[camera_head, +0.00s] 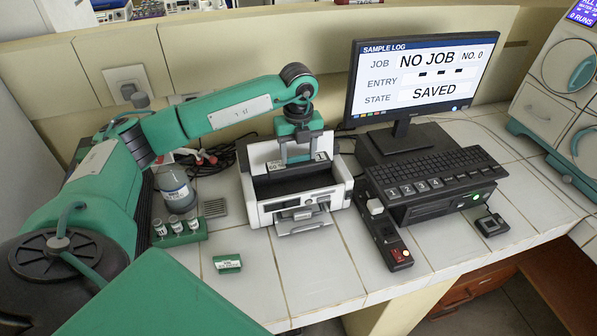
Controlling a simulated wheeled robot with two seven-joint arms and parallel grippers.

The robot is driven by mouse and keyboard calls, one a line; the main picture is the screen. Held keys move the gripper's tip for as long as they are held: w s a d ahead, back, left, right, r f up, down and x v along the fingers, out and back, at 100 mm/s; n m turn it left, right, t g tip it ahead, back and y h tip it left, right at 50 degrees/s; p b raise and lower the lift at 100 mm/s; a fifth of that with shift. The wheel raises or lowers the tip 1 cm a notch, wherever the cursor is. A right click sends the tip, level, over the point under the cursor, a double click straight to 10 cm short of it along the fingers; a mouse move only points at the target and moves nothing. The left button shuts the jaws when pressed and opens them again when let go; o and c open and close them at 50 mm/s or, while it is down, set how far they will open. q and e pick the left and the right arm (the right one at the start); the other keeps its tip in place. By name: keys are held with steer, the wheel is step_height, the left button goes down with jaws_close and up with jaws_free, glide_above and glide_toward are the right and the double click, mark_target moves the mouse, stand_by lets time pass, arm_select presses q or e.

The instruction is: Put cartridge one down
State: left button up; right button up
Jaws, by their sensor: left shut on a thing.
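My left gripper (299,154) reaches down over the open white printer-like machine (258,215) on the tiled bench. It is shut on cartridge one (320,157), a dark piece with a pale label strip marked 1. The cartridge is at the machine's open top bay, in front of the raised white lid. The fingers hide part of it, and I cannot tell whether it rests in the bay or hangs just above it. My right gripper is not in view.
A small green box (227,263) lies on the bench in front. A green rack of vials (179,232) and a bottle (175,188) stand left of the machine. A monitor (420,75), keyboard (432,172) and black handheld device (388,240) are to the right. Front middle tiles are clear.

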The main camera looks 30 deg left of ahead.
mark_target(299, 161)
arm_select(q)
step_height(299, 161, down, 5)
steer(key=shift+r+p, duration=0.2)
steer(key=shift+p, duration=0.25)
step_height(299, 161, down, 4)
steer(key=shift+p, duration=0.6)
